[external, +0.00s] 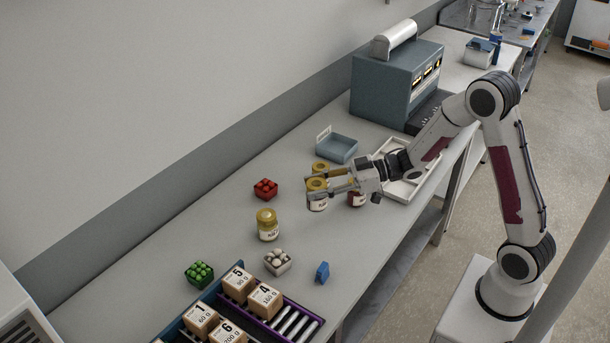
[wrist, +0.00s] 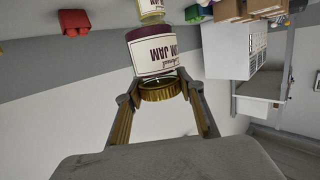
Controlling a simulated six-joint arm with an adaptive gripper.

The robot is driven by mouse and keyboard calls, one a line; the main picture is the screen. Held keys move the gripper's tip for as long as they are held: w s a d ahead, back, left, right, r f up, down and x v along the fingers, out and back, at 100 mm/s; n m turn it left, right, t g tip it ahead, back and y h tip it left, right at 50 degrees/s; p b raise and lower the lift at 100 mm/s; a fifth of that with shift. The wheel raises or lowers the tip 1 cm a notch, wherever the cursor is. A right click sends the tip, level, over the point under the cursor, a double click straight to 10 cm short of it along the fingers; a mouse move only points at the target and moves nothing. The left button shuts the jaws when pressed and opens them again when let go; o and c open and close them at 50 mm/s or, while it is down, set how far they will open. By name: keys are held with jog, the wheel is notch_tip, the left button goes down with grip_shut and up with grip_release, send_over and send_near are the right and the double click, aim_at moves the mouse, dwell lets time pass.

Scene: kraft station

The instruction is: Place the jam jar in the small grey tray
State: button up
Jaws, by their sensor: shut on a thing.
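My gripper (external: 318,181) is shut on the gold lid of a jam jar (external: 317,203). In the wrist view, the gold lid (wrist: 161,90) sits between the two fingers, and the jar's dark plum body and white label reading "JAM" (wrist: 155,52) extend beyond them. Whether the jar touches the table is unclear. The small blue-grey tray (external: 337,147) stands behind the gripper, with a small white card at its left corner; it looks empty. Another gold-lidded jar (external: 320,167) is partly hidden just behind the gripper. A dark red jar (external: 358,200) shows partly beneath it.
A yellow jar with a gold lid (external: 268,225) stands to the left. A red punnet (external: 265,188), a green punnet (external: 199,273), a white punnet (external: 278,262) and a blue object (external: 322,271) are spread about. A white tray (external: 422,184) lies under my arm. Numbered boxes (external: 201,319) stand in front.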

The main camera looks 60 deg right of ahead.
jog(key=w+d+r+m+t+h, duration=0.1)
jog(key=w+d+m+h, duration=0.2)
jog(key=d, duration=0.9)
jog(key=w+d+r+m+t+h, duration=0.2)
jog(key=w+d, duration=0.4)
jog(key=d, duration=0.7)
jog(key=w+d+r+m+t+h, duration=0.1)
jog(key=w+d+m+h, duration=0.2)
jog(key=d, duration=1)
jog(key=w+h, duration=0.1)
jog(key=h, duration=0.1)
jog(key=shift+w+d+r+m+h, duration=0.15)
jog(key=shift+w+r+m+h, duration=0.15)
jog(key=shift+m+h, duration=0.1)
jog(key=shift+f, duration=0.15)
notch_tip(320, 180, down, 6)
jog(key=shift+f, duration=0.15)
jog(key=shift+f, duration=1.75)
jog(key=shift+f, duration=0.2)
